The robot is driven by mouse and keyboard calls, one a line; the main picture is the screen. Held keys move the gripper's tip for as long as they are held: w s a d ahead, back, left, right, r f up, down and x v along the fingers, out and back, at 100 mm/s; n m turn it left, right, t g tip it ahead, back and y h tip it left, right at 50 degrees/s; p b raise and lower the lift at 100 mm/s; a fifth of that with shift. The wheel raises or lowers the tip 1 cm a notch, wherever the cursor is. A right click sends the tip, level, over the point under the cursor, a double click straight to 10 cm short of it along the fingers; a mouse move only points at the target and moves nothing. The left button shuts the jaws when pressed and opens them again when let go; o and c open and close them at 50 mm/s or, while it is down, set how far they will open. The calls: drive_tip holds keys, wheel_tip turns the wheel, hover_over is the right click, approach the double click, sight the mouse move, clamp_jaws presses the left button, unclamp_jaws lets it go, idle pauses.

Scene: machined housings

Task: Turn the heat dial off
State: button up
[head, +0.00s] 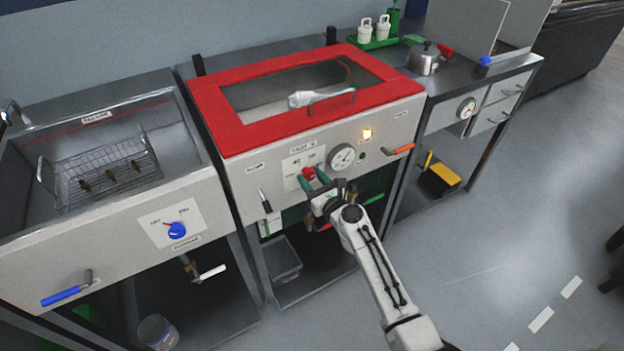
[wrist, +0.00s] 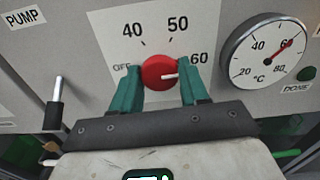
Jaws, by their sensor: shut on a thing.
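The heat dial (wrist: 158,72) is a round red knob on the front panel of the middle machine, the one with the red-framed lid. Its white pointer line points right, near the 60 mark; OFF is at the left of the scale. In the head view the red dial (head: 308,173) is partly covered by my gripper. My gripper (wrist: 162,82) has green fingers, one on each side of the dial, shut on it. It also shows in the head view (head: 313,183) at the panel.
A temperature gauge (wrist: 268,54) right of the dial reads about 60. A black-tipped lever (wrist: 55,103) stands left of it, under the PUMP label. An amber lamp (head: 367,133) is lit. An orange handle (head: 400,150) sticks out at the right. A blue knob (head: 177,230) is on the left sink.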

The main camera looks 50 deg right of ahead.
drive_tip(key=n+b, duration=0.1)
drive_tip(key=n, duration=0.4)
drive_tip(key=shift+f, duration=0.1)
drive_tip(key=n+b, duration=0.1)
drive_tip(key=n, duration=0.3)
drive_tip(key=n+b, duration=0.1)
drive_tip(key=n, duration=0.4)
drive_tip(key=shift+b, duration=0.4)
drive_tip(key=n+b, duration=0.1)
drive_tip(key=n, duration=0.3)
drive_tip(key=shift+n+b, duration=0.3)
drive_tip(key=shift+b, duration=0.05)
drive_tip(key=n+b, duration=0.2)
drive_tip(key=n, duration=0.2)
drive_tip(key=shift+f, duration=0.15)
drive_tip(key=n+b, duration=0.3)
drive_tip(key=n, duration=0.2)
drive_tip(key=n+b, duration=0.3)
drive_tip(key=n, duration=0.1)
drive_tip(key=shift+n+b, duration=0.95)
drive_tip(key=shift+n, duration=0.85)
